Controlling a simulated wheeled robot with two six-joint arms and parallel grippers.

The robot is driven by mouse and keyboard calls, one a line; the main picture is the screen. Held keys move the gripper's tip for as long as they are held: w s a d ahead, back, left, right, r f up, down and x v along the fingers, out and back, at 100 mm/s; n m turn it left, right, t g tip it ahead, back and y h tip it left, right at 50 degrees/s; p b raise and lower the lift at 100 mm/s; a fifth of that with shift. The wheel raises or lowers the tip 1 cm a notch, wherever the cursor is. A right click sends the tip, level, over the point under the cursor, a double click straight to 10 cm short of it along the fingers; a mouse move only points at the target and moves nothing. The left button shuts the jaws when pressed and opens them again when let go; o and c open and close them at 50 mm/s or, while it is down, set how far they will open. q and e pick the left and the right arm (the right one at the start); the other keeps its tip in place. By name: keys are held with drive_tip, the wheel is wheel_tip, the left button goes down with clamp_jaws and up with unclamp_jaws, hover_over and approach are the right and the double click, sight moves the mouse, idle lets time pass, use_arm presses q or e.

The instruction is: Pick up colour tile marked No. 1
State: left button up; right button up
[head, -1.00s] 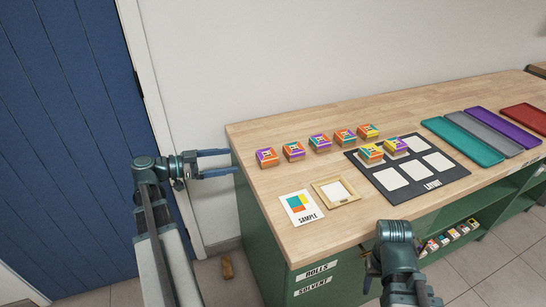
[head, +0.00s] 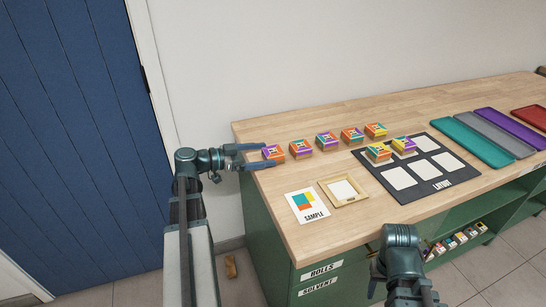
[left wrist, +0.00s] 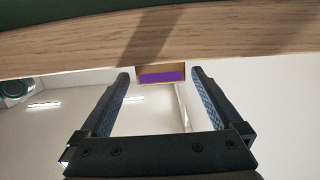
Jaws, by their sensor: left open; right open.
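Several small striped tiles stand in a row on the wooden bench. The leftmost tile (head: 274,152) has orange and purple sides; the numbers on the tiles are too small to read. My left gripper (head: 262,156) is open at the bench's left end, its fingertips at the leftmost tile's near side. In the left wrist view, a tile's purple side (left wrist: 162,77) shows between and just beyond the open fingertips (left wrist: 160,76). Nothing is gripped.
Two tiles (head: 379,152) sit on the dark layout board (head: 437,184), which has several white squares. A sample card (head: 306,204) and a wooden frame (head: 342,190) lie in front of the row. Teal, grey, purple and red trays lie at right. The bench's left edge is under my left gripper.

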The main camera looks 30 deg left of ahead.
sight(264, 155)
use_arm(q)
drive_tip(key=x, duration=0.4)
drive_tip(key=shift+f+b, duration=0.25)
drive_tip(key=shift+b, duration=0.1)
drive_tip(key=shift+c, duration=0.2)
drive_tip(key=c, duration=1.3)
drive_tip(key=shift+r, duration=0.1)
